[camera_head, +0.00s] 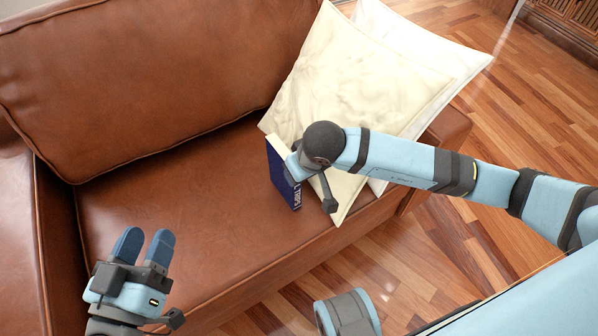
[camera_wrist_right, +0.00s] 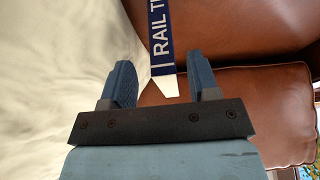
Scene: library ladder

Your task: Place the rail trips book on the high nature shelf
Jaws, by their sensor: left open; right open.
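The rail trips book (camera_head: 278,178), dark blue with white lettering, stands upright on the brown sofa seat against a cream cushion. My right gripper is at the book in the head view, its fingers mostly hidden by the wrist. In the right wrist view the right gripper (camera_wrist_right: 162,62) is open, and the book's spine (camera_wrist_right: 160,35), reading "RAIL T", lies between its fingers with gaps on both sides. My left gripper (camera_head: 145,240) is open and empty in front of the sofa at lower left. No high nature shelf can be made out.
The leather sofa (camera_head: 160,180) has its armrest at the left. Two cream cushions (camera_head: 345,75) lean at its right end, close to my right arm. The wooden floor (camera_head: 530,120) is clear at right. A dark wooden furniture piece (camera_head: 570,25) stands at the top right.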

